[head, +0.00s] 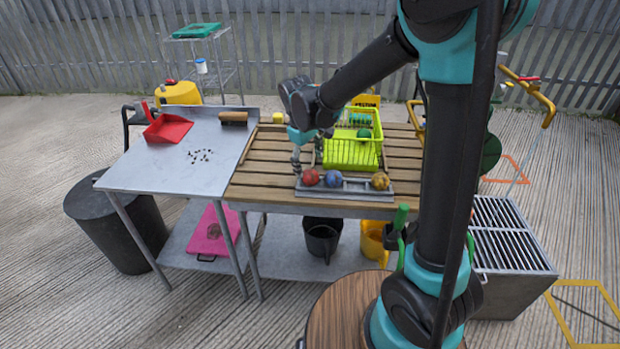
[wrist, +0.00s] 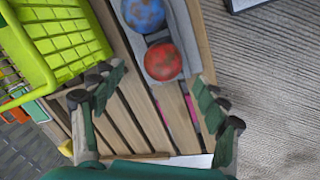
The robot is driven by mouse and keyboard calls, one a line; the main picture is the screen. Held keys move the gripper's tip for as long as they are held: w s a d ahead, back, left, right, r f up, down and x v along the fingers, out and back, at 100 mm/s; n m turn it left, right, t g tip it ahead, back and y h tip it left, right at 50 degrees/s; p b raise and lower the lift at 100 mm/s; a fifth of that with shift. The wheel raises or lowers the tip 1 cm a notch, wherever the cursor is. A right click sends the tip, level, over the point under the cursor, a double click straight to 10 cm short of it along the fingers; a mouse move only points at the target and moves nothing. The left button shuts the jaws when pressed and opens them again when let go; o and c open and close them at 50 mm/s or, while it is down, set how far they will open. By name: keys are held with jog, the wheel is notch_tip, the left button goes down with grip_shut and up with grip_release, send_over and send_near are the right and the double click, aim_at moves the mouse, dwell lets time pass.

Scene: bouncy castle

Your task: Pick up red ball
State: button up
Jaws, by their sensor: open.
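The red ball (head: 310,177) rests at the left end of a grey tray (head: 347,192) on the wooden slatted table. In the wrist view the red ball (wrist: 163,61) sits ahead of the fingertips, near the middle top. My gripper (head: 308,160) is open and empty, just above and behind the red ball in the head view. In the wrist view my gripper (wrist: 148,88) has its two fingers spread wide, with bare slats between them. A blue ball (head: 333,179) lies to the right of the red ball, and a yellow-orange ball (head: 380,181) sits at the tray's right end.
A lime-green wire basket (head: 352,152) stands behind the tray, holding green items. A metal table (head: 165,172) with a red dustpan (head: 167,128) and a brush (head: 233,118) adjoins on the left. A black bucket (head: 322,240) stands below. A grill-topped box (head: 511,236) is at the right.

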aim_at(309, 171)
jog(key=shift+w+d+f, duration=0.1)
jog(key=shift+w+f, duration=0.05)
jog(key=shift+f, duration=1.2)
jog(key=shift+w+f, duration=0.1)
jog(key=shift+f, duration=1.25)
jog(key=c, duration=1)
